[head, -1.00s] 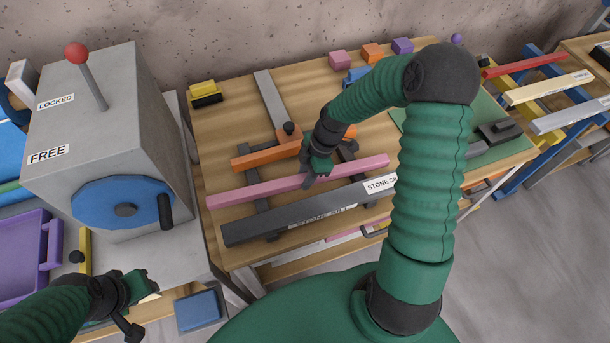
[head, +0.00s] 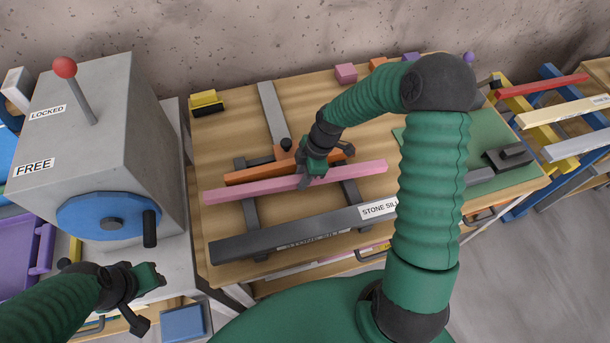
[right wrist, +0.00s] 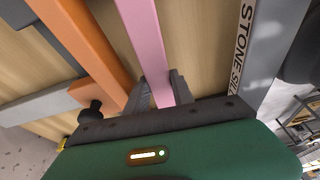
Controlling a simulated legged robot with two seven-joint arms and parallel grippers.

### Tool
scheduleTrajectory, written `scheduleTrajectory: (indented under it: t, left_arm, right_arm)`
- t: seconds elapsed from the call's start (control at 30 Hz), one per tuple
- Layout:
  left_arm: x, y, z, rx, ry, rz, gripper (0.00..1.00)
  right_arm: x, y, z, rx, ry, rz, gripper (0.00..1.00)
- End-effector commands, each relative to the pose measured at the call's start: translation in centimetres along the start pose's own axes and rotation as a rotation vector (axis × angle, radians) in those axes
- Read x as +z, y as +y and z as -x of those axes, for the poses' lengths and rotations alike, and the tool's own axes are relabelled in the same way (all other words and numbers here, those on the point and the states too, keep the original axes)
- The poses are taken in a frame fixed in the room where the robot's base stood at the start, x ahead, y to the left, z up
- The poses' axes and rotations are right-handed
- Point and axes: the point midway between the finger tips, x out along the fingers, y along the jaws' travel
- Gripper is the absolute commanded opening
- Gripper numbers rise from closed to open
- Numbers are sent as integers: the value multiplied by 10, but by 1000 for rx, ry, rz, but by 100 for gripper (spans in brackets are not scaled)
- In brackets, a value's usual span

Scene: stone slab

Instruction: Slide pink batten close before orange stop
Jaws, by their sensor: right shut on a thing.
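The pink batten (head: 245,189) lies across two dark rails on the wooden bench, between the orange stop (head: 250,174) and the dark stone sill (head: 260,242). It is roughly parallel to the stop, with a narrow gap between them. My right gripper (head: 306,180) is shut on the batten near its middle. In the right wrist view the pink batten (right wrist: 143,35) runs between the fingers (right wrist: 157,92). A strip of wood shows between it and the orange stop (right wrist: 88,42). My left gripper (head: 152,278) is at the lower left, away from the batten; its fingers are unclear.
A grey box with a blue wheel (head: 85,218) and red-knobbed lever (head: 65,68) stands left. A dark knob (head: 286,144) sits by the stop. Small coloured blocks (head: 346,73) line the back. A green mat (head: 480,135) lies right. Bare wood shows between batten and sill.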

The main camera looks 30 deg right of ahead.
Motion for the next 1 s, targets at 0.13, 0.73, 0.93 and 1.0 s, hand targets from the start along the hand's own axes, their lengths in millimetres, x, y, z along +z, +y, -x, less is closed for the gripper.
scheduleTrajectory:
  t: [0.13, 0.73, 0.93, 1.0]
  left_arm:
    - [0, 0, 0, 0, 0, 0, 36]
    - [0, 0, 1, 0, 0, 0, 36]
    - [0, 0, 2, 0, 0, 0, 36]
    - [-1, 0, 3, 0, 0, 0, 36]
  right_arm:
    - [3, 1, 0, 0, 3, -2, 42]
    - [4, 3, 28, 5, 2, -3, 54]
    - [5, 3, 78, 6, 2, -3, 54]
    - [5, 3, 95, 4, 2, -3, 54]
